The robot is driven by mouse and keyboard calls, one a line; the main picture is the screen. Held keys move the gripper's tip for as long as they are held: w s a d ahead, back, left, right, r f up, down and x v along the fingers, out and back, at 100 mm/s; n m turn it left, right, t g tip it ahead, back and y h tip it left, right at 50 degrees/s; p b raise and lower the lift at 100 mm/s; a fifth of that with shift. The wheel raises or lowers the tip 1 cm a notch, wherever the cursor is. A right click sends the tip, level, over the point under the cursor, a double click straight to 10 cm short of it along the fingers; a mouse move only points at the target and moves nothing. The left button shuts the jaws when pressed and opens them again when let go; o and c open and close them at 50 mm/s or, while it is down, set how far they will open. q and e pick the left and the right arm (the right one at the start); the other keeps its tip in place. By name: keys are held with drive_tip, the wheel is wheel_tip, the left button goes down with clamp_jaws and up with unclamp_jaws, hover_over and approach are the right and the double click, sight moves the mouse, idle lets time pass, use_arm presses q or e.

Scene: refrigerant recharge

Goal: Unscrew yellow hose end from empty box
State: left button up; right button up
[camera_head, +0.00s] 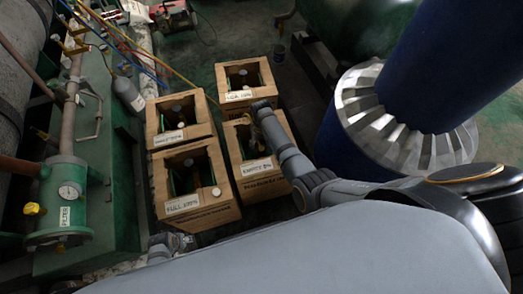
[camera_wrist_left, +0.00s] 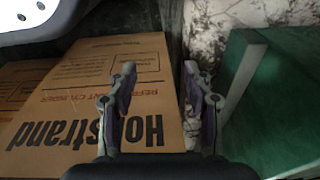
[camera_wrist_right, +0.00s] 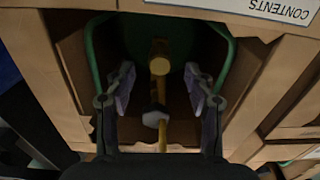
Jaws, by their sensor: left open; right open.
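The cardboard box at the right front (camera_head: 262,185), taken as the empty box, has a white label too small to read surely. My right gripper (camera_head: 262,106) is over its back edge. In the right wrist view a yellow hose end (camera_wrist_right: 160,62) stands over a green cylinder (camera_wrist_right: 140,30) inside the open box (camera_wrist_right: 70,50). A pale nut (camera_wrist_right: 155,118) and a thin yellow hose (camera_wrist_right: 162,138) show below it. The open right jaws (camera_wrist_right: 158,90) are on either side of the hose end, with gaps visible. My left gripper (camera_head: 166,244) is open and empty beside a cardboard box (camera_wrist_left: 100,85).
Three other boxes stand close by: left front (camera_head: 186,207), left back (camera_head: 180,136) and far (camera_head: 248,101). A large blue column with a finned ring (camera_head: 375,110) is at right.

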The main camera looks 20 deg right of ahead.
sight(262, 148)
wheel_tip(262, 148, down, 4)
drive_tip(key=b, duration=0.4)
drive_tip(key=shift+r, duration=0.35)
use_arm(q)
drive_tip(key=w+d+r, duration=0.2)
drive_tip(key=d+r, duration=0.1)
drive_tip(key=r, duration=0.9)
drive_tip(key=shift+w+r+h+p, duration=0.2)
drive_tip(key=shift+h+p, duration=0.1)
drive_tip(key=shift+p, duration=0.1)
drive_tip(key=shift+f, duration=0.1)
use_arm(e)
drive_tip(key=shift+f, duration=0.2)
clamp_jaws()
